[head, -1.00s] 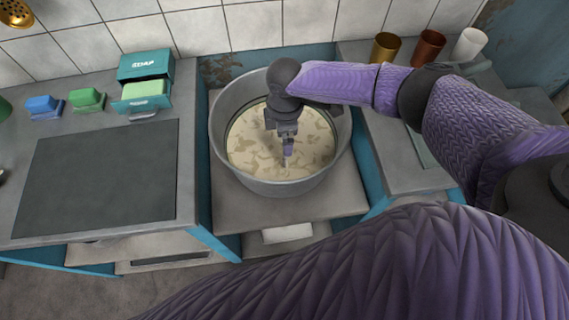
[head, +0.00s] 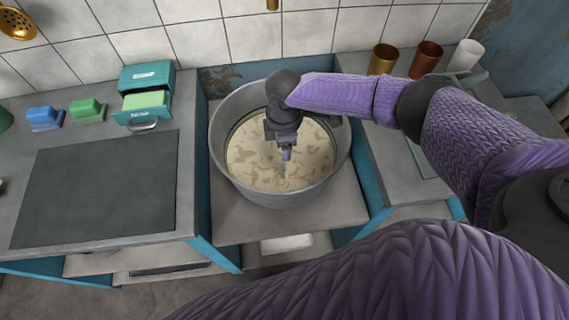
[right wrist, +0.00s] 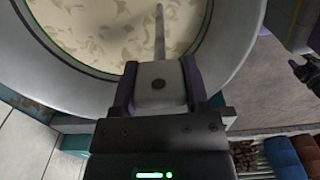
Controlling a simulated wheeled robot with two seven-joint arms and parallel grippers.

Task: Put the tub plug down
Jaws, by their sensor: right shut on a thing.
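My right gripper (head: 287,153) is over the inside of a large round grey metal tub (head: 232,182). The tub holds a pale cream liquid (head: 255,158) with darker tan patches. In the right wrist view my right gripper (right wrist: 160,88) is shut on a pale block with a dark dot and a thin grey rod, which I take for the tub plug (right wrist: 159,35). The rod points down toward the liquid. In the head view the plug (head: 284,171) is small and faint, and I cannot tell whether its tip touches the liquid. My left gripper is not in view.
A teal soap box (head: 146,77) and blue (head: 44,118) and green (head: 88,111) sponges stand on the left counter, beside a dark flat panel (head: 98,188). Gold (head: 382,59), copper (head: 427,55) and white (head: 466,55) cups stand at the back right. The tub rim surrounds my gripper.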

